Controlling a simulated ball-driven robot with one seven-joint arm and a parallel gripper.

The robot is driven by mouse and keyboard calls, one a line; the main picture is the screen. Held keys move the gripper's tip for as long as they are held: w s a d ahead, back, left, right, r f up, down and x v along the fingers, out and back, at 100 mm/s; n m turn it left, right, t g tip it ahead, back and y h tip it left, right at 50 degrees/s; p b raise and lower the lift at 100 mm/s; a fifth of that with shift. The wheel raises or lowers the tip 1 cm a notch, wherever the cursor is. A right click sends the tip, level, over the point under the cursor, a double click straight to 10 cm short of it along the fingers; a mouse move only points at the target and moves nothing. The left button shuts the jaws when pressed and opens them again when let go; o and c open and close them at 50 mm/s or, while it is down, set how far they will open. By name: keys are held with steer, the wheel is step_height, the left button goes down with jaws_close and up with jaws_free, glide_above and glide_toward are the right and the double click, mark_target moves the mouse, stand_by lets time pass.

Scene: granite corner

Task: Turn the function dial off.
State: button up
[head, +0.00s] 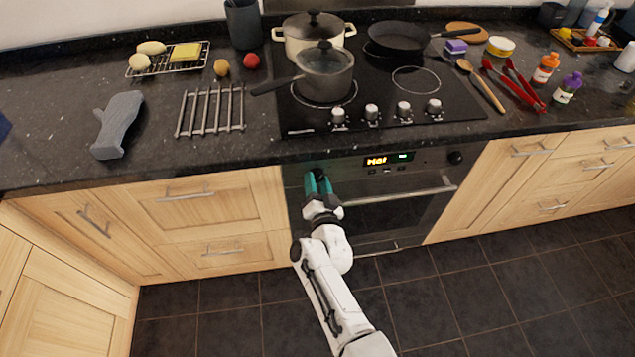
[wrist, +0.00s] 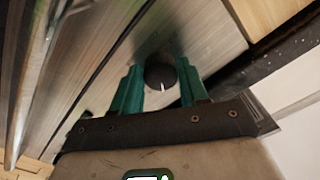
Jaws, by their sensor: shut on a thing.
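The function dial (wrist: 158,70) is a dark round knob on the oven's brushed-metal panel. In the wrist view it sits between the two teal fingers of my gripper (wrist: 157,82), and a short white mark on its face points toward the bottom of the picture. My gripper (head: 318,178) is shut on this dial. In the head view the gripper is at the left end of the oven panel and largely hides the dial. A second dark knob (head: 456,157) is at the panel's right end.
The oven handle (head: 405,195) runs across the door below the panel. The granite counter edge (head: 230,160) overhangs above. Wooden drawers (head: 205,205) flank the oven on the left. Hob knobs (head: 372,112) stand on the cooktop. The dark tiled floor (head: 460,290) in front is clear.

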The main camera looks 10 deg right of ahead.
steer(key=n, duration=0.7)
steer(key=shift+f, duration=0.2)
steer(key=shift+d, duration=0.1)
stand_by(0.4)
steer(key=o, duration=1)
steer(key=shift+r, duration=0.1)
steer(key=shift+s+d+p, duration=0.2)
steer(key=shift+s+p, duration=3)
steer(key=shift+s, duration=2.25)
steer(key=shift+w+d, duration=0.1)
